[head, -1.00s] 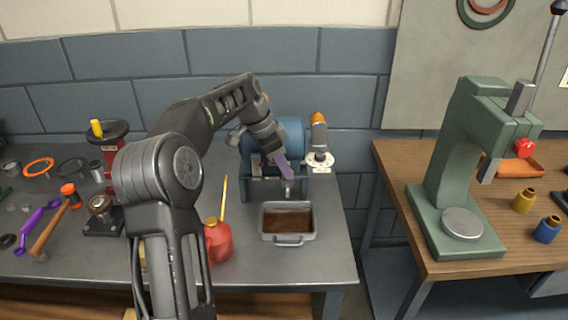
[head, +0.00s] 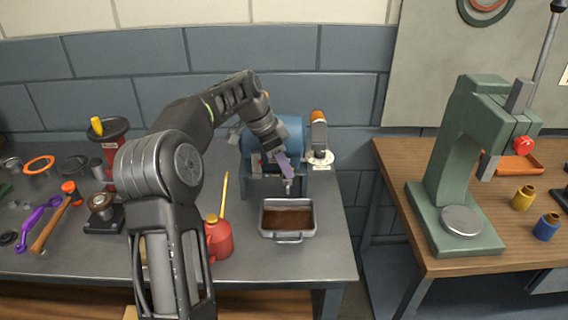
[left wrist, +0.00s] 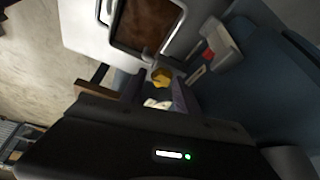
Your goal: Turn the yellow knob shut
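The yellow knob (left wrist: 161,76) shows in the left wrist view, just past my left fingertips and in line with the gap between them. In the head view it is hidden behind my left gripper (head: 284,163). That gripper, with purple fingers, points down in front of the blue drum (head: 291,130), above the metal spout (head: 288,184). In the left wrist view its fingers (left wrist: 159,90) stand apart with a light gap between them. I cannot tell whether they touch the knob. My right gripper is not in view.
A metal pan (head: 288,233) with brown contents sits below the spout. A red oil can (head: 219,238) stands left of it, near my arm. Tools lie on the left of the bench (head: 330,262). A green press (head: 455,190) stands on the wooden table at right.

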